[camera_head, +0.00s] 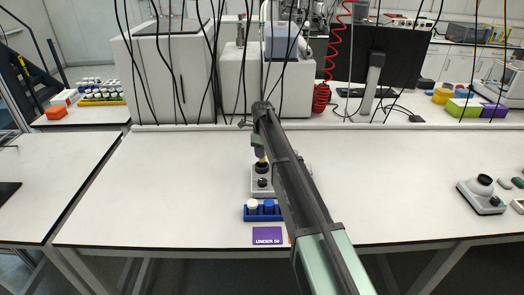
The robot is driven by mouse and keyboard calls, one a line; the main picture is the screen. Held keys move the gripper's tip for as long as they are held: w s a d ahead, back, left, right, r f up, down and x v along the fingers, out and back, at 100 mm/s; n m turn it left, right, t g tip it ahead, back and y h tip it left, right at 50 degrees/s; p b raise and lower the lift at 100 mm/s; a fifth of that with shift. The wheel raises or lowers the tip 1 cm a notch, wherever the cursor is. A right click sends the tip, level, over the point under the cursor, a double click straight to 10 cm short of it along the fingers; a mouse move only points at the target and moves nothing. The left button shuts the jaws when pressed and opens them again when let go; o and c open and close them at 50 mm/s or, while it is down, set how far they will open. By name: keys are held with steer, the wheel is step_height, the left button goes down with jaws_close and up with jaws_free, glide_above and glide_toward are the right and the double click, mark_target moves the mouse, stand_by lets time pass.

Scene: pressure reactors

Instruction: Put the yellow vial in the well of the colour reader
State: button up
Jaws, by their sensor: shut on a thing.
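My gripper (258,147) is shut on a small vial with a yellow part (260,154), held upright at the middle of the table. Directly below it is a pale device with dark round parts on top, which looks like the colour reader (257,188). The vial's lower end is at or just above the upper dark round part, the likely well (262,168). I cannot tell whether the vial has entered it. My arm covers the device's right side.
A blue rack (250,217) with white-capped and blue-capped vials stands just in front of the device. A purple card (267,236) lies before it. A small instrument (483,194) stands far right. Cables hang across the back.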

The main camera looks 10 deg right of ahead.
steer(key=shift+f, duration=0.25)
stand_by(0.4)
steer(key=shift+f+b, duration=1.55)
steer(key=shift+f, duration=0.05)
steer(key=shift+f+b, duration=0.35)
steer(key=o, duration=1.5)
steer(key=shift+c, duration=0.2)
step_height(320, 180, up, 7)
steer(key=p, duration=0.7)
steer(key=shift+r, duration=0.1)
